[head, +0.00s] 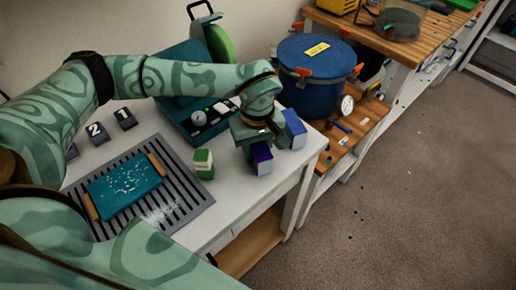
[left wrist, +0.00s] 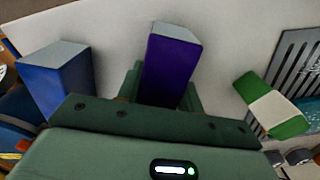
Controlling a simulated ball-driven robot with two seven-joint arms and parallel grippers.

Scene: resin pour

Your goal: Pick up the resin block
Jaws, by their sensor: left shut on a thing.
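A purple block (head: 262,160) with a pale end is near the right part of the white table; it also shows in the left wrist view (left wrist: 171,62). My left gripper (head: 257,146) is over it, with its fingers on either side, shut on it. In the left wrist view the gripper (left wrist: 160,95) covers the block's near end. I cannot tell whether the block touches the table. A blue block (head: 294,130) stands close to the right of the gripper, apart from it. A green and white block (head: 203,164) stands to the left. My right gripper is not in view.
A grey slotted tray (head: 192,203) holds a teal slab (head: 125,187) with wooden side bars. A teal machine (head: 187,115) stands behind the gripper. A blue lidded pot (head: 318,75) with a gauge stands on the wooden bench at right. Number markers (head: 97,132) are at left.

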